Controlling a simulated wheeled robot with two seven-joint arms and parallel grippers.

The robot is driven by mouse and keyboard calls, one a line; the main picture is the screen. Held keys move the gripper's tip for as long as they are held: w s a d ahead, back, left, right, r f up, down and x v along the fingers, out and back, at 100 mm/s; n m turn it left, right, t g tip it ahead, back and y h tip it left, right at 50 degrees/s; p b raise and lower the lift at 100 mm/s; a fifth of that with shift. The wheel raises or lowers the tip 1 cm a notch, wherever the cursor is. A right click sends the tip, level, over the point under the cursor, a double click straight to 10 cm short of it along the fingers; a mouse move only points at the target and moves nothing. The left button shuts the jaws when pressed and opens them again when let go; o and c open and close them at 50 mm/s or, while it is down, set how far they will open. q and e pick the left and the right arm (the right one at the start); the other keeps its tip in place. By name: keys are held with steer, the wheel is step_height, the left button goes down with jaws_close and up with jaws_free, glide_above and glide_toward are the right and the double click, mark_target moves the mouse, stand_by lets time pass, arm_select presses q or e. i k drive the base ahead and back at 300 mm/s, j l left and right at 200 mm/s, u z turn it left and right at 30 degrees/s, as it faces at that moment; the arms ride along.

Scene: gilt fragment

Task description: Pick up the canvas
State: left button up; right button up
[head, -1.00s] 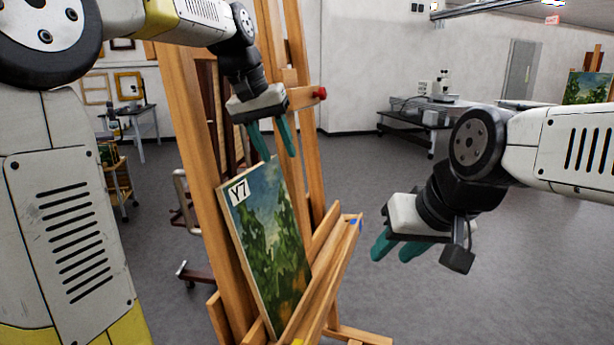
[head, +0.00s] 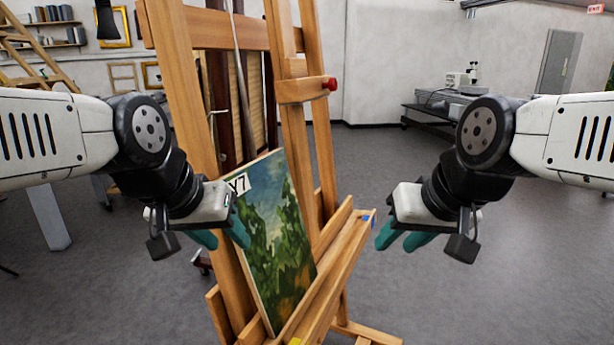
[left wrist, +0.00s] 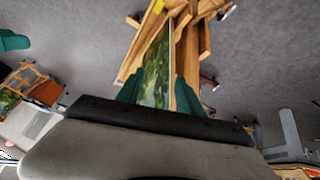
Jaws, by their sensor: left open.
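The canvas (head: 278,235) is a green landscape painting with a "Y7" label at its upper left corner. It leans, tilted, on the ledge of a wooden easel (head: 318,290). My left gripper (head: 222,238) is open at the canvas's left edge, just below the label, and partly covers it. In the left wrist view the canvas (left wrist: 158,85) shows edge-on between the spread teal fingers (left wrist: 158,92); I cannot tell whether they touch it. My right gripper (head: 402,240) is open and empty, right of the easel and apart from it.
The easel's uprights and a crossbar with a red knob (head: 330,84) stand behind and above the canvas. A dark bench (head: 440,115) with a microscope is at the back right. The grey floor to the right is clear.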

mark_target(279, 267)
steer(key=k+l+z, duration=0.1)
steer(key=k, duration=0.4)
steer(key=k+l, duration=0.15)
steer(key=k, duration=0.3)
steer(key=z, duration=0.05)
